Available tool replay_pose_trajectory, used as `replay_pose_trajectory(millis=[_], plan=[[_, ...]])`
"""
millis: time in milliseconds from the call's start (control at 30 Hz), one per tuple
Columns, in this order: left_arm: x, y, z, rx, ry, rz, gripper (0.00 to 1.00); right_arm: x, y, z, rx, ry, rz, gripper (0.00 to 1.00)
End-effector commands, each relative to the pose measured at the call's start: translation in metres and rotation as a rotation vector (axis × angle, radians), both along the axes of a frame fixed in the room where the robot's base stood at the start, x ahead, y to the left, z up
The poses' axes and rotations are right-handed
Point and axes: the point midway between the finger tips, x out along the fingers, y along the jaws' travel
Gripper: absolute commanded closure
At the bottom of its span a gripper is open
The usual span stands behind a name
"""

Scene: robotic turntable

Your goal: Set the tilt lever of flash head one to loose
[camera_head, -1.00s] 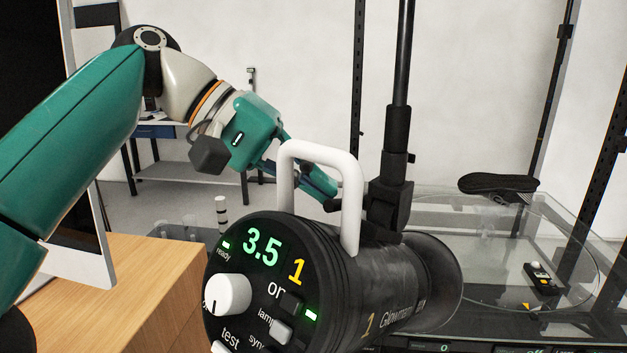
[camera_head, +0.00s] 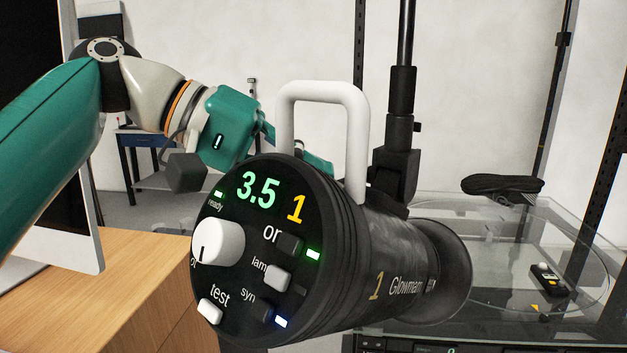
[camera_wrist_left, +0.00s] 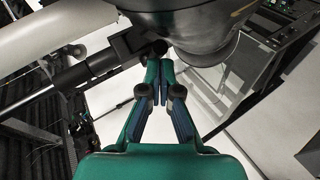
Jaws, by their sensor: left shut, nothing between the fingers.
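Flash head one is a black cylinder (camera_head: 380,265) marked with a yellow 1. Its round panel faces me, with a white handle (camera_head: 358,140) on top. A black tilt bracket (camera_head: 397,175) joins it to a vertical pole. In the left wrist view the flash head (camera_wrist_left: 190,22) is at the top, with the bracket (camera_wrist_left: 115,52) left of it and a small dark knob-like end (camera_wrist_left: 160,46) just beyond my fingertips. I cannot tell the lever's setting. My left gripper (camera_wrist_left: 158,82) is shut and empty; whether it touches the knob is unclear. In the head view it is mostly behind the flash head.
A wooden desk (camera_head: 130,290) with a monitor is at left.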

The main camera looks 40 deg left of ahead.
Motion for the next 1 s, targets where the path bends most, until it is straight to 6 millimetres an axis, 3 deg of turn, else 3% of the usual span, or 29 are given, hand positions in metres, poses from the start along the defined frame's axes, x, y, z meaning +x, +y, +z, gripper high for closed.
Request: replay_pose_trajectory(millis=[400, 1000], plan=[[-0.0018, -0.002, -0.0123, -0.002, 0.006, -0.006, 1.0, 0.0002, 0.0, -0.0072, 0.0, 0.0, 0.0, 0.6], [-0.002, -0.0023, -0.0104, -0.002, 0.008, -0.008, 1.0, 0.0002, 0.0, -0.0049, 0.0, 0.0, 0.0, 0.6]])
